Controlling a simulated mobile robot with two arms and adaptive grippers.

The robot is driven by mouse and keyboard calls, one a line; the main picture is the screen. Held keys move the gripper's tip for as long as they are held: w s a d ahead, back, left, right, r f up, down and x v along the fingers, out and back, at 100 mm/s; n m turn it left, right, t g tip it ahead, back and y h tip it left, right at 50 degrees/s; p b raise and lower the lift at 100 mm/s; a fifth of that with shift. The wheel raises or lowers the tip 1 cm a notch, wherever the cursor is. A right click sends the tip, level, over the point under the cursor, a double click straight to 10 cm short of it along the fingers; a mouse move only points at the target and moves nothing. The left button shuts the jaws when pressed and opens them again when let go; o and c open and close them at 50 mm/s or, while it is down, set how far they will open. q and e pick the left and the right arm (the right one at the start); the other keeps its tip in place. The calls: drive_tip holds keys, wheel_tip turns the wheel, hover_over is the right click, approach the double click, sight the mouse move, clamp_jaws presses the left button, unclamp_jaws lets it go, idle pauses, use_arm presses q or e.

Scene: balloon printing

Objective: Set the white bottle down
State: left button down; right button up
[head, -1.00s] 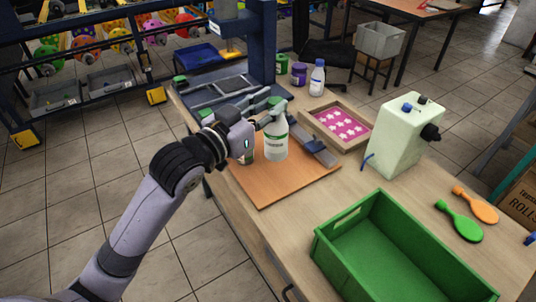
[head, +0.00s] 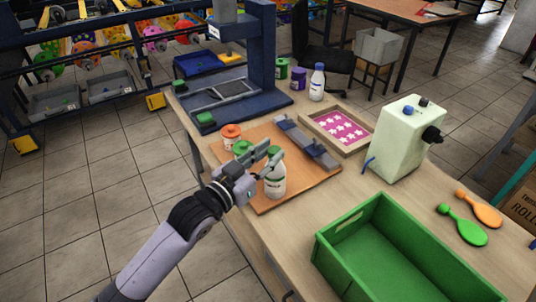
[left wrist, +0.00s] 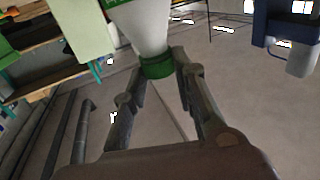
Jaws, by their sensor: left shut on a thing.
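The white bottle (head: 276,182) with a green cap is upright over the near edge of the orange-brown board (head: 314,182) in the head view. My left gripper (head: 268,160) is shut on it near the cap, reaching in from the left. I cannot tell whether the bottle's base touches the board. In the left wrist view the bottle (left wrist: 140,24) and its green cap (left wrist: 157,67) show between the fingers (left wrist: 160,85). My right gripper is not in view.
An orange-lidded jar (head: 231,133) and a green-lidded jar (head: 243,147) stand just behind the gripper. A grey-blue squeegee-like tool (head: 307,143) lies on the board. A green crate (head: 328,252), a pale green machine (head: 402,140) and a framed pink screen (head: 341,127) are to the right.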

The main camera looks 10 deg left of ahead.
use_arm(q)
drive_tip(key=c, duration=1.4)
unclamp_jaws()
drive_tip(key=shift+o, duration=0.5)
drive_tip(key=shift+s+a, duration=0.2)
drive_tip(key=shift+s, duration=0.25)
drive_tip(key=p+v, duration=0.2)
drive_tip(key=v, duration=0.9)
